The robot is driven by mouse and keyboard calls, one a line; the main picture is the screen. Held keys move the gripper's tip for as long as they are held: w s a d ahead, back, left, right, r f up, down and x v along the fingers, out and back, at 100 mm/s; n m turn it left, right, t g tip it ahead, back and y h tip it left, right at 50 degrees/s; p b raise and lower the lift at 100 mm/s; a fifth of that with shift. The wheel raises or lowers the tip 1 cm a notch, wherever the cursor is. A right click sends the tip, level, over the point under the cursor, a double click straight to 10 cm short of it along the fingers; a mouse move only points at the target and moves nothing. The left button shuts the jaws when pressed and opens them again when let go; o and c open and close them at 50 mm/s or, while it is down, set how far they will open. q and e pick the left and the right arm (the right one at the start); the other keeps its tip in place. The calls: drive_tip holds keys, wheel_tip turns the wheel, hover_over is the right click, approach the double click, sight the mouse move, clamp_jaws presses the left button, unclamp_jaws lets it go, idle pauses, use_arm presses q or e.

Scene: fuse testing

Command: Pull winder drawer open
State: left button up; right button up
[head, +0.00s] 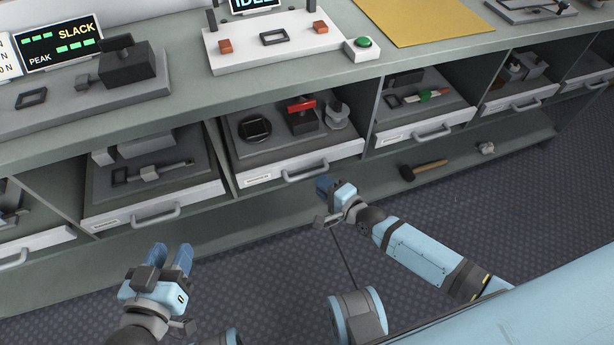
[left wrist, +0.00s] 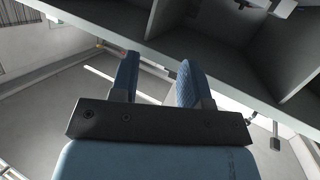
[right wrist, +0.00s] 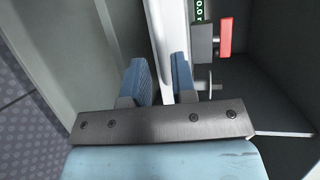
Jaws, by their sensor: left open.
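The middle drawer under the bench has a white front (head: 345,153) with a grey handle (head: 305,172). It holds a red-topped block (head: 302,115), a dark round part and a pale spool. Its label is too small to read, so I cannot tell whether it is the winder drawer. My right gripper (head: 323,186) is just in front of it, beside the handle's right end. Its fingers (right wrist: 160,82) stand apart, with a white strip beyond the gap. Contact with the handle cannot be told. My left gripper (head: 170,257) is open and empty, below the left drawer (head: 205,190).
More drawers line the shelf, including one at right (head: 400,135) with a green-handled tool. A wooden-handled tool (head: 423,170) lies on the lower ledge. The bench top (head: 190,95) overhangs the drawers. The floor in front is clear apart from my own body.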

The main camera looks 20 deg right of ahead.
sight(309, 176)
drive_tip(key=b+x, duration=0.1)
drive_tip(key=x, duration=0.5)
use_arm(q)
drive_tip(key=r, duration=0.1)
drive_tip(key=d+r+t+h, duration=0.1)
drive_tip(key=w+r, duration=0.1)
drive_tip(key=shift+d+r+t, duration=0.2)
drive_tip(key=shift+t, duration=0.2)
use_arm(e)
drive_tip(key=shift+w+a, duration=0.1)
drive_tip(key=shift+w, duration=0.1)
use_arm(q)
drive_tip(key=shift+s+f, duration=0.1)
use_arm(e)
clamp_jaws()
